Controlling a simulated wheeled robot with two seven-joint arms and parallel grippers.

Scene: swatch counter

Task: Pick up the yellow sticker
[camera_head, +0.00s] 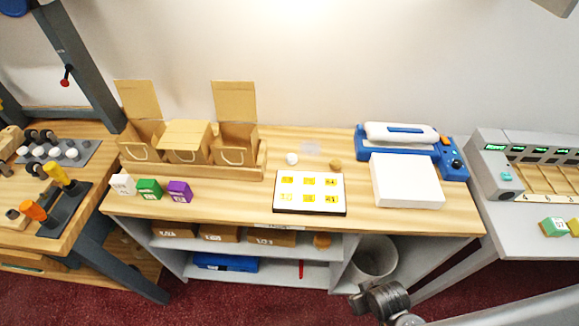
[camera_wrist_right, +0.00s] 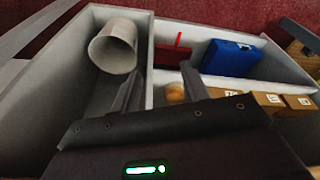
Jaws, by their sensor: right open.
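Several yellow stickers (camera_head: 310,198) with dark print lie in two rows on a white sheet with a dark edge (camera_head: 298,190), flat on the middle of the wooden counter in the head view. I cannot tell one sticker apart as the task's. My right gripper (camera_wrist_right: 161,88) is open and empty in the right wrist view, its two fingers apart and facing the shelves under the counter. The stickers are outside that view. Part of my right arm shows at the bottom of the head view, below the counter's front edge. My left gripper is in neither view.
A white box (camera_head: 406,181) and a blue-and-white device (camera_head: 447,157) stand right of the sheet. Open cardboard boxes (camera_head: 187,136) stand at the back left; white, green (camera_head: 149,189) and purple (camera_head: 180,191) blocks sit at the front left. A pale bin (camera_head: 375,258) stands below.

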